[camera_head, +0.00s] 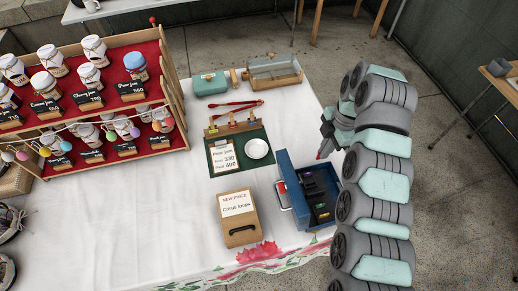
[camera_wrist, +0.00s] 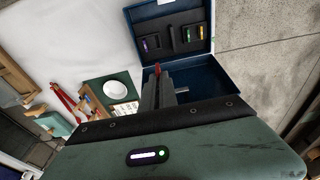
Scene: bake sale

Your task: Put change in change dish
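The change dish (camera_head: 257,148) is a small white round dish on a dark green mat (camera_head: 226,166). It also shows in the wrist view (camera_wrist: 116,88), left of my gripper, and looks empty. A price card (camera_head: 224,156) reading 330 and 400 lies beside it. A blue cash box (camera_head: 290,187) stands open with a black tray inside. In the wrist view the blue box (camera_wrist: 211,29) shows slots with purple, green and orange bits. My gripper (camera_head: 322,152) is over the box's far end, its narrow fingers (camera_wrist: 159,78) close together.
Red tongs (camera_head: 236,106), a teal case (camera_head: 209,84) and a clear-sided tray (camera_head: 275,74) lie behind. A tiered jar stand (camera_head: 165,76) fills the left. The front-left cloth is clear.

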